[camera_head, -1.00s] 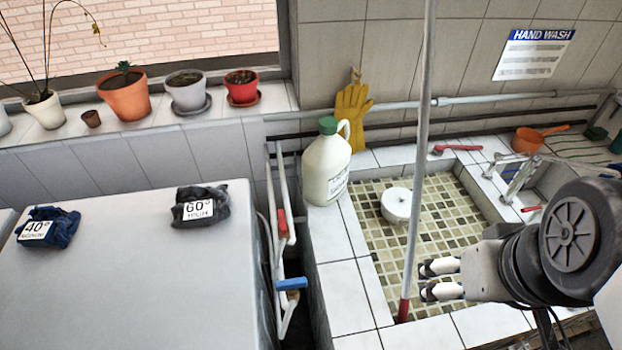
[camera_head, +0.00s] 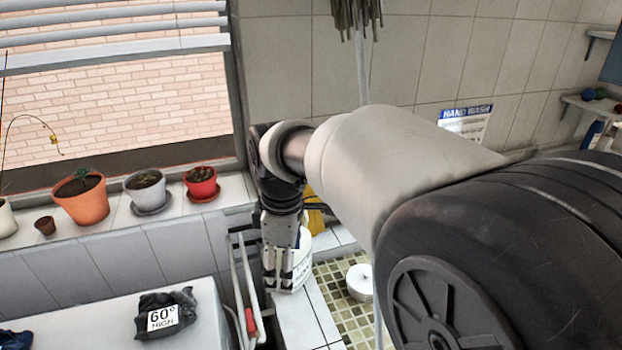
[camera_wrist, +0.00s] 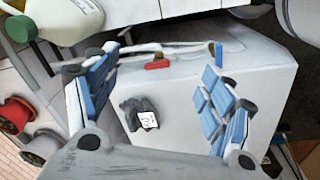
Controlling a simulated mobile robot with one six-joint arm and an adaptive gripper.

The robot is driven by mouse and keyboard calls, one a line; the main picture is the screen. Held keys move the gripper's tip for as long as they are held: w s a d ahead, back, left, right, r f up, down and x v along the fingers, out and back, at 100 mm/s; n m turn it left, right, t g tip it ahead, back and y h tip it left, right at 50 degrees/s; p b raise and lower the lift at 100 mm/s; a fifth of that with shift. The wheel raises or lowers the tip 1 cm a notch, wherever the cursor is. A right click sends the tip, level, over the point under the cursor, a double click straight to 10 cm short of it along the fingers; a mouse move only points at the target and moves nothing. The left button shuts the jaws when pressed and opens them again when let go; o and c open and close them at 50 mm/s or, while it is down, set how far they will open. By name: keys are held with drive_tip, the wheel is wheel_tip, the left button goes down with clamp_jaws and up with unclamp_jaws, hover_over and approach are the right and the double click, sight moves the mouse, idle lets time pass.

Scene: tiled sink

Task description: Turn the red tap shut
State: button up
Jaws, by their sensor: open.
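The red tap (camera_head: 250,322) is a small red handle on white pipes (camera_head: 236,270) beside the grey-white machine. In the wrist view the red tap (camera_wrist: 157,65) appears between the fingers, further off than them. My gripper (camera_head: 278,288) points down to the right of the pipes, above the tiled ledge and in front of the white jug. In the wrist view my gripper (camera_wrist: 160,58) is open and empty, with blue pads on both fingers. I see no contact between the fingers and the tap.
The white jug (camera_head: 302,270) is partly hidden behind my gripper; its green cap shows in the wrist view (camera_wrist: 22,28). Dark cloth labelled 60° (camera_head: 165,314) lies on the machine top (camera_head: 95,322). Flowerpots (camera_head: 201,182) line the sill. A white round object (camera_head: 360,282) sits in the sink.

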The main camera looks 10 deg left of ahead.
sight(250, 320)
drive_tip(key=a+f+n+p, duration=0.2)
drive_tip(key=a+f+n, duration=0.3)
drive_tip(key=a, duration=0.5)
drive_tip(key=shift+g+h, duration=0.3)
drive_tip(key=shift+g, duration=0.1)
wheel_tip(250, 320, down, 17)
drive_tip(key=b, duration=0.3)
drive_tip(key=shift+s+d, duration=0.1)
drive_tip(key=shift+c, duration=0.4)
drive_tip(key=c, duration=1)
